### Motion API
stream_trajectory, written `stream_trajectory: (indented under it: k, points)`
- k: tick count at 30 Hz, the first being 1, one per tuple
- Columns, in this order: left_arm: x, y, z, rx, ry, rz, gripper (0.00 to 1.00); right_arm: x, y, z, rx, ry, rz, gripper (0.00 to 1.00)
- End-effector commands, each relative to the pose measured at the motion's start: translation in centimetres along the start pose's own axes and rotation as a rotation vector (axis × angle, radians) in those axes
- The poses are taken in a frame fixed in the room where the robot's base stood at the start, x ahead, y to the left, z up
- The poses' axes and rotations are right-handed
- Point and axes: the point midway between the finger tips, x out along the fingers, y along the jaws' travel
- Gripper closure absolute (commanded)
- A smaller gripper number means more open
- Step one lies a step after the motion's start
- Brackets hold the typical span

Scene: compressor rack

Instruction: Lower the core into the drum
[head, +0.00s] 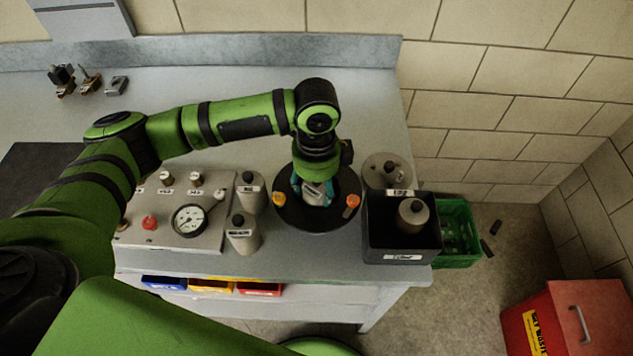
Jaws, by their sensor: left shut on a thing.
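My left gripper (316,191) points down over a round black base (290,211) on the bench. It is shut on a pale grey piece (318,197), which looks like the core; my gripper hides most of it. The base carries an orange cap on its left side (279,200) and another on its right side (352,201). I cannot tell from this view which part is the drum, or whether the grey piece touches the base. My right gripper is not in view.
Grey canisters (250,193) stand left of the base beside a gauge panel (135,230). To the right are a wider grey canister (378,178) and a black bin (400,241) holding another canister (412,217). A green crate (458,262) stands beyond the bench's right edge.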

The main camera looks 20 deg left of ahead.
Motion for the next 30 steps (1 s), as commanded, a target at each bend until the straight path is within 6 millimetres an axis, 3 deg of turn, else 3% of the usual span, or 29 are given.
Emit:
stream_trajectory:
  k: [8,17,30]
  points:
    - [0.1,0.0,0.0,0.000,0.001,-0.001,0.88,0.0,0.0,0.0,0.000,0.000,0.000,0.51]
    - [2.0,0.0,0.0,-0.001,0.001,-0.001,0.88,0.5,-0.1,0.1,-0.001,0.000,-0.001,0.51]
    - [1.4,0.0,0.0,0.000,-0.001,0.000,0.88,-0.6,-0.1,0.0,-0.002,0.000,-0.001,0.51]
